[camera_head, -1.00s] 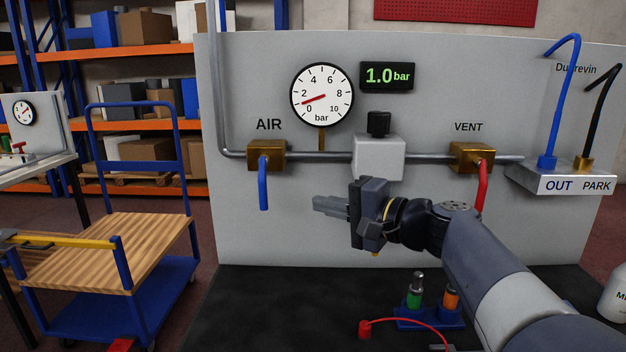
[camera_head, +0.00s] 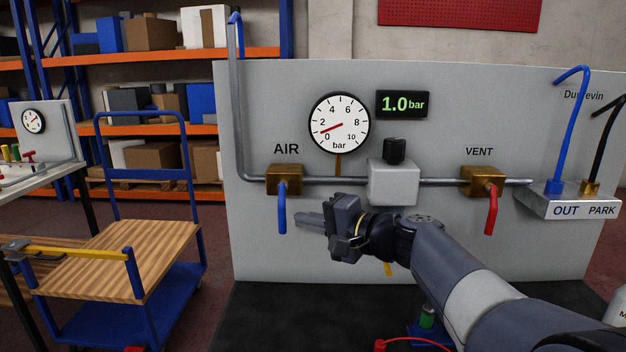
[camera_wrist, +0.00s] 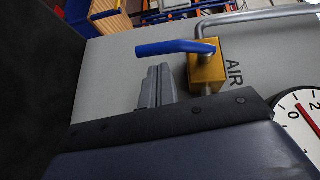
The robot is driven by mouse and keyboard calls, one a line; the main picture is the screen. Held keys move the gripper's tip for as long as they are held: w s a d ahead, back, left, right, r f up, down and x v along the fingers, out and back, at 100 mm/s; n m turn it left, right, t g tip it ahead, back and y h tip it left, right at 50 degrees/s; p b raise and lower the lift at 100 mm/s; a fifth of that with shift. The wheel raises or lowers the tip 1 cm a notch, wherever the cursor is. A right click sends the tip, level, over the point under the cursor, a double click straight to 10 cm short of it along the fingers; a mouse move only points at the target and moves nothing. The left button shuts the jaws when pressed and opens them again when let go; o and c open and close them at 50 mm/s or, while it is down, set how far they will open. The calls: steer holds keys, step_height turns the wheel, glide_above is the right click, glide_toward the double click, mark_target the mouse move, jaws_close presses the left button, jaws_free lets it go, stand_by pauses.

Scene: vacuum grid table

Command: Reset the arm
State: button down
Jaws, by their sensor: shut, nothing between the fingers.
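My gripper (camera_head: 308,222) is shut and empty in the head view. It points left, in front of the grey panel (camera_head: 260,240), a little right of the blue AIR handle (camera_head: 282,215). In the wrist view my gripper's fingers (camera_wrist: 158,84) are together, with the blue handle (camera_wrist: 175,47) and its brass valve body (camera_wrist: 206,68) just beyond them. I cannot tell from these views whether the fingertips touch the handle. The handle hangs down in the head view.
The red VENT handle (camera_head: 491,211) hangs down at the right, near my arm. The gauge (camera_head: 339,123) and display (camera_head: 402,104) read about 1 bar. The OUT/PARK block (camera_head: 571,209) is at far right. A wooden-topped cart (camera_head: 120,255) stands left. The dark tabletop (camera_head: 270,310) is clear at front left.

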steer(key=shift+d+r+n+g+h+p, duration=0.3)
steer(key=shift+r+h+p, duration=0.25)
steer(key=shift+p, duration=1.8)
steer(key=shift+d+r+n+g+h+p, duration=0.2)
steer(key=shift+d+r+n+h+p, duration=0.25)
steer(key=shift+p, duration=1.9)
steer(key=h+p, duration=0.1)
steer(key=p, duration=0.2)
steer(key=shift+r, duration=0.3)
steer(key=shift+d+f+n+g+h+p, duration=0.15)
steer(key=shift+n+g+h+p, duration=0.15)
steer(key=shift+p, duration=0.6)
